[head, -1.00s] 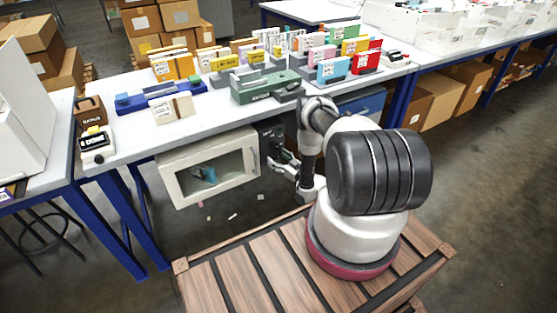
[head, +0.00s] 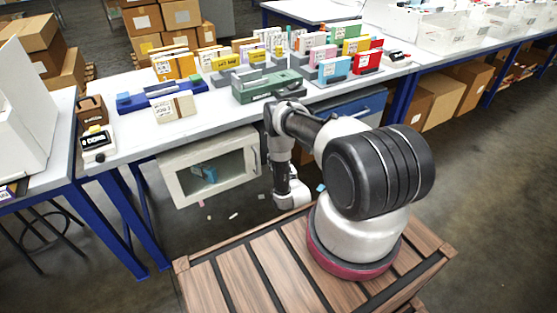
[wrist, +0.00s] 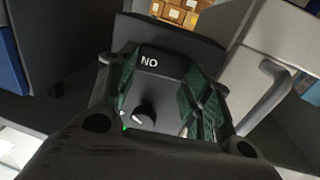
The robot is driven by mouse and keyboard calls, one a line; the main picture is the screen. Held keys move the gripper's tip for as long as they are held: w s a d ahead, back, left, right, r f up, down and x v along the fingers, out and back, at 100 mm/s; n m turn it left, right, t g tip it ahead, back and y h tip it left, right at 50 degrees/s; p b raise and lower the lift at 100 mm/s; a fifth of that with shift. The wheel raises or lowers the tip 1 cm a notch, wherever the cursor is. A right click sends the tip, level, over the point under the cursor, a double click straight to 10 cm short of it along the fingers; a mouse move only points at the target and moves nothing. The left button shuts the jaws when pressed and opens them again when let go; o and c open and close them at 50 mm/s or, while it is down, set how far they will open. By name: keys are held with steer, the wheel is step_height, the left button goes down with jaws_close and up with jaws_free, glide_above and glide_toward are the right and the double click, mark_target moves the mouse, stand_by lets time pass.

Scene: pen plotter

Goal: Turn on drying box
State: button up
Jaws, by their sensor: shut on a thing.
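The drying box, a pale cabinet (head: 170,184) with a window, sits under the bench left of my arm in the head view. A blue item (head: 205,174) shows inside. In the wrist view a dark control block (wrist: 150,62) bears white letters that read "NO" from this side. A round knob (wrist: 143,115) with a pale pointer and a small green light (wrist: 125,128) lie nearer the camera. My gripper (wrist: 160,85) has its green-padded fingers on either side of the block and seems shut on it; the exact contact is hard to see.
The bench (head: 130,150) above carries several coloured boxes and a green machine (head: 265,86). Blue bench legs (head: 125,222) stand left of the drying box. A grey panel with a curved handle (wrist: 262,92) is at the right in the wrist view. Small scraps lie on the floor.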

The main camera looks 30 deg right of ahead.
steer(key=shift+a+m+h, duration=0.15)
steer(key=shift+m+h, duration=0.35)
steer(key=shift+h, duration=0.3)
steer(key=o, duration=1)
steer(key=s, duration=0.4)
steer(key=s+a, duration=0.1)
steer(key=s, duration=0.2)
steer(key=s+a, duration=0.1)
steer(key=s, duration=0.3)
steer(key=shift+s+a, duration=0.15)
steer(key=shift+s, duration=0.2)
